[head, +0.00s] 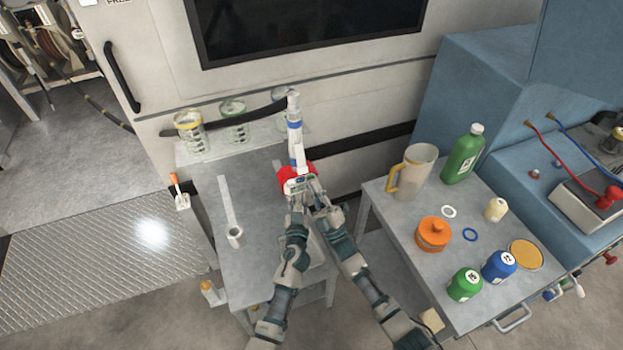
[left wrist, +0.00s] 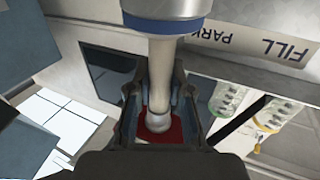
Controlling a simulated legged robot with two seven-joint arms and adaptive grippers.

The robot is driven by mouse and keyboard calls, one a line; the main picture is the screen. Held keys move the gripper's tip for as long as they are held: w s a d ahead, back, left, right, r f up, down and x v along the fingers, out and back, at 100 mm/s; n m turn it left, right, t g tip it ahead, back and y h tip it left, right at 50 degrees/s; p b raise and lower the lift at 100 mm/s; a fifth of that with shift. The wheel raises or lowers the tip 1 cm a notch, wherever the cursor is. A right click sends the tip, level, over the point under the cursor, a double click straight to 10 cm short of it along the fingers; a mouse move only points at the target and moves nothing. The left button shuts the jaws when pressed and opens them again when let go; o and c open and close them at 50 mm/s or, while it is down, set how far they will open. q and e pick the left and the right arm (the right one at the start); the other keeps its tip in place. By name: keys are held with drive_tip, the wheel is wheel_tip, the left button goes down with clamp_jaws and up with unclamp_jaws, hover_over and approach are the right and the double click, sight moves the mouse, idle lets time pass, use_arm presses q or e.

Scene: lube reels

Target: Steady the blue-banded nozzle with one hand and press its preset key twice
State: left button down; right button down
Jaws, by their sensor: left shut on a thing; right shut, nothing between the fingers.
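The blue-banded nozzle (head: 295,150) stands out over the far end of the grey table in the head view. It has a pale spout, a blue band and a red body with a small panel of keys (head: 299,184). In the left wrist view its pale tube (left wrist: 160,75) runs between my left fingers, with the blue band (left wrist: 165,22) above and red behind. My left gripper (head: 293,194) is shut on the nozzle. My right gripper (head: 318,203) is shut and empty, close beside the nozzle's lower end. Whether it touches the keys is hard to tell.
Several clear jars (head: 192,134) stand at the table's back left. The right table holds a jug (head: 411,172), a green bottle (head: 464,154), an orange pot (head: 433,234) and small bottles.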

drive_tip(key=shift+w+a, duration=0.1)
drive_tip(key=shift+w, duration=0.1)
drive_tip(key=shift+s, duration=0.1)
drive_tip(key=shift+s+d, duration=0.3)
drive_tip(key=shift+s, duration=0.5)
drive_tip(key=shift+s+d, duration=0.25)
drive_tip(key=shift+s, duration=0.55)
drive_tip(key=shift+s+d, duration=0.3)
drive_tip(key=shift+s, duration=0.5)
drive_tip(key=shift+s+d, duration=0.25)
drive_tip(key=shift+s, duration=0.55)
use_arm(q)
drive_tip(key=c, duration=1)
unclamp_jaws()
drive_tip(key=shift+s, duration=0.1)
